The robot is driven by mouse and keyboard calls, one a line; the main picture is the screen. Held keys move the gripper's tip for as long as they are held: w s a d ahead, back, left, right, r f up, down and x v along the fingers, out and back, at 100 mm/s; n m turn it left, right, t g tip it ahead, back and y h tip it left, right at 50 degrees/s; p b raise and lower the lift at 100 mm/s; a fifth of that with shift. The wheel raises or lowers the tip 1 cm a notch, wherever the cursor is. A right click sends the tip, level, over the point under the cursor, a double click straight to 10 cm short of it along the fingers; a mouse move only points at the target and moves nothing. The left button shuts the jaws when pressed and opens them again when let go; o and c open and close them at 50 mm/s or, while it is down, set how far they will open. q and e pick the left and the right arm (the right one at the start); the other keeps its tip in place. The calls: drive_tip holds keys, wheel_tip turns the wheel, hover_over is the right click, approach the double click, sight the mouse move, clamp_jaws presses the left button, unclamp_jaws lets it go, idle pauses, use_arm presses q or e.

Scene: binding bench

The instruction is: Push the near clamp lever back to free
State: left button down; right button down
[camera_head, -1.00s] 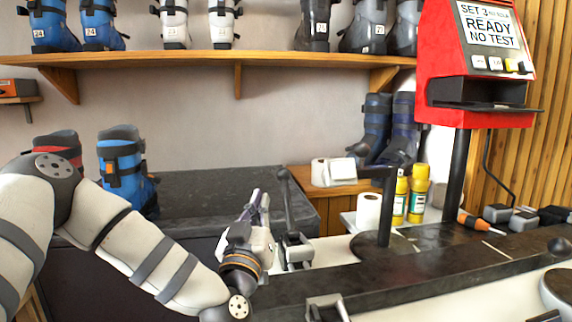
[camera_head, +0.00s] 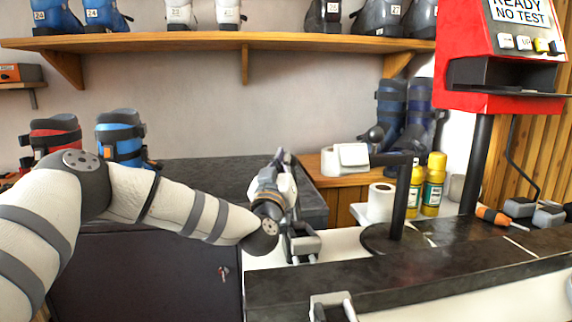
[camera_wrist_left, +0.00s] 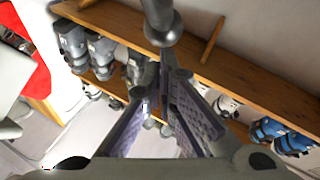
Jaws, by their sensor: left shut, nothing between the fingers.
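My left gripper (camera_head: 281,156) is shut and empty, pointing away over the bench's rear edge. A metal clamp (camera_head: 303,246) sits on the bench just right of the gripper's wrist; its lever is mostly hidden behind my gripper in the head view. In the left wrist view, a grey lever with a rounded end (camera_wrist_left: 162,30) comes in from the top, just past the tips of my left gripper (camera_wrist_left: 163,82). I cannot tell whether they touch. Another metal clamp bracket (camera_head: 331,306) is at the bottom edge, its lever not visible. My right gripper is out of view.
A red machine (camera_head: 475,40) rises at right. A boot shelf (camera_head: 210,42) spans above.

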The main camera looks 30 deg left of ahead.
use_arm(q)
drive_tip(key=shift+w+r, duration=0.1)
drive_tip(key=shift+w, duration=0.05)
drive_tip(key=shift+w+a+f, duration=0.75)
drive_tip(key=shift+w+a, duration=0.05)
drive_tip(key=shift+w, duration=0.2)
drive_tip(key=shift+r, duration=0.1)
